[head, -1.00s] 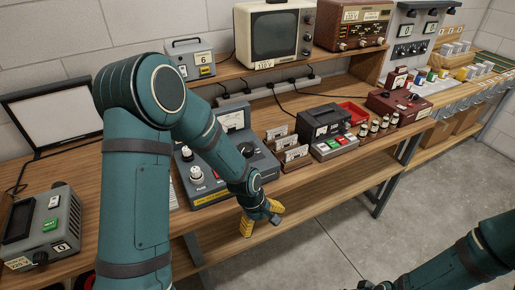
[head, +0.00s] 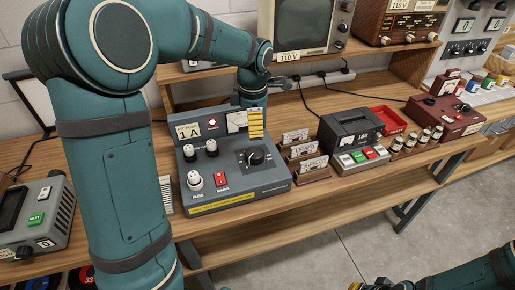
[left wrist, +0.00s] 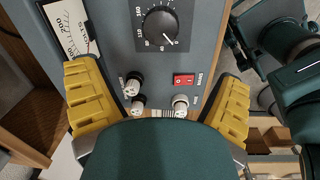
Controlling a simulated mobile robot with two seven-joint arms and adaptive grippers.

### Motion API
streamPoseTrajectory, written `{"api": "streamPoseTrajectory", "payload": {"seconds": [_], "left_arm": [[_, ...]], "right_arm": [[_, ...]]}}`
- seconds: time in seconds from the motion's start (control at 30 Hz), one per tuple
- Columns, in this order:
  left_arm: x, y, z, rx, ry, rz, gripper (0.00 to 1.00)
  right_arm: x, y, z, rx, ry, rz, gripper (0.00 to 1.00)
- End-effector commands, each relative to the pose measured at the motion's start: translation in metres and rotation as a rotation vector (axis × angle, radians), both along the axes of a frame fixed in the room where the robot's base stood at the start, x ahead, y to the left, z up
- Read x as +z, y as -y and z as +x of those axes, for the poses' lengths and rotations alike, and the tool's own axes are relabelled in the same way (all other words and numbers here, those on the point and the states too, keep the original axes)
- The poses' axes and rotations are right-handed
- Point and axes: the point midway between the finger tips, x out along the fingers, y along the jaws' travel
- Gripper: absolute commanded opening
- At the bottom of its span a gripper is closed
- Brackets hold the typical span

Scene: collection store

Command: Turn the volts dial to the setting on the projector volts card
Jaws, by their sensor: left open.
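The grey unit (head: 240,200) on the bench has a black volts dial (head: 257,157) on its sloping top. In the left wrist view the dial (left wrist: 159,28) has a numbered scale, and its white pointer line slants to the picture's lower right. My left gripper (head: 255,124) has its yellow fingers above the rear of the unit, apart from the dial. In the left wrist view the left gripper (left wrist: 158,80) is open and empty. Small cards (head: 296,136) stand right of the unit; their print is too small to read. My right arm shows low right; its jaws are unclear (head: 368,285).
The unit also carries white-topped fuse holders (head: 194,180) and a red switch (head: 220,179). A dark meter box (head: 351,130) and a red instrument (head: 447,117) stand further right. A shelf with a television (head: 303,25) is behind. Bench front right of the unit is clear.

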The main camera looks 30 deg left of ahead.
Motion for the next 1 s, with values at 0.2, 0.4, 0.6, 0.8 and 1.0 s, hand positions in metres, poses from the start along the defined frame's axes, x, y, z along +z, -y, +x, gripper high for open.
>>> {"api": "streamPoseTrajectory", "payload": {"seconds": [0.2, 0.4, 0.6, 0.8, 1.0], "left_arm": [[-0.042, -0.001, 0.002, -0.002, -0.004, -0.001, 0.93], [-0.081, -0.003, 0.003, -0.003, -0.005, 0.0, 0.93], [-0.112, -0.005, 0.006, -0.002, -0.003, -0.001, 0.93], [-0.127, -0.005, 0.007, -0.002, -0.001, -0.001, 0.93], [-0.129, -0.005, 0.007, -0.003, 0.0, -0.001, 0.93]], "right_arm": [[-0.009, 0.0, -0.002, 0.004, -0.006, 0.002, 0.0], [-0.017, -0.001, -0.005, 0.008, -0.011, 0.002, 0.0], [-0.022, -0.001, -0.006, 0.011, -0.015, 0.004, 0.0], [-0.024, -0.001, -0.007, 0.013, -0.017, 0.004, 0.0], [-0.024, -0.001, -0.008, 0.013, -0.017, 0.004, 0.0]]}}
